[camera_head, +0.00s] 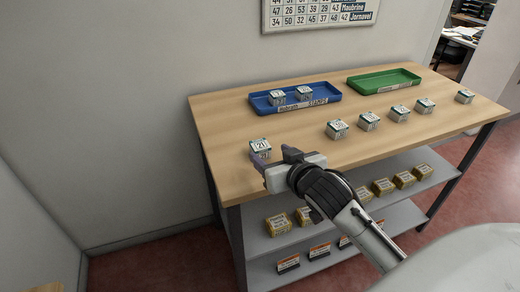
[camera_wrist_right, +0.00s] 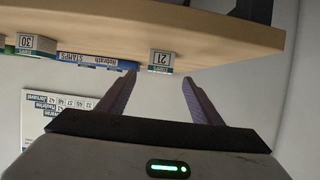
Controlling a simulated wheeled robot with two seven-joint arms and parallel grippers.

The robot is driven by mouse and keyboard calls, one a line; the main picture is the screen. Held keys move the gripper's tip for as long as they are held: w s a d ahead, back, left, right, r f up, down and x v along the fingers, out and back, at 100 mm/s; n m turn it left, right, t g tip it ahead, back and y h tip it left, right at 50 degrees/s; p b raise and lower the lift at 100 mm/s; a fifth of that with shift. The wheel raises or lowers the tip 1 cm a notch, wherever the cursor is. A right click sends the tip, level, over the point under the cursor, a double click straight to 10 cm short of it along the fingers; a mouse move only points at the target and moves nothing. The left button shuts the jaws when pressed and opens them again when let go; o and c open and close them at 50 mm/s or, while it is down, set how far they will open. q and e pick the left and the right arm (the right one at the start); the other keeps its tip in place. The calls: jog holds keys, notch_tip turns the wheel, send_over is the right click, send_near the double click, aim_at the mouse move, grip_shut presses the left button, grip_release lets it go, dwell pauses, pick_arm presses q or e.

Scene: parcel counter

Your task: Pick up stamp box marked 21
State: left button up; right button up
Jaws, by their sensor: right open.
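The stamp box marked 21 (camera_head: 260,148) is a small white box with a green band, standing on the wooden table near its front left edge. It shows upside down in the right wrist view (camera_wrist_right: 161,62), ahead of the fingers and between their directions. My right gripper (camera_head: 275,162) is open and empty at the table's front edge, just beside the box and apart from it; its fingers also show in the right wrist view (camera_wrist_right: 160,85). My left gripper is not in view.
A blue tray (camera_head: 323,91) with two stamp boxes and a green tray (camera_head: 384,81) stand at the back of the table (camera_head: 220,115). Several more stamp boxes stand in a row to the right, one marked 20 (camera_head: 337,129). Shelves below hold yellow boxes (camera_head: 278,224).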

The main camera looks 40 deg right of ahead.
aim_at(264, 150)
jog(key=x, duration=0.8)
jog(key=shift+w+f, duration=0.15)
jog(key=shift+w, duration=0.2)
jog(key=c, duration=1.1)
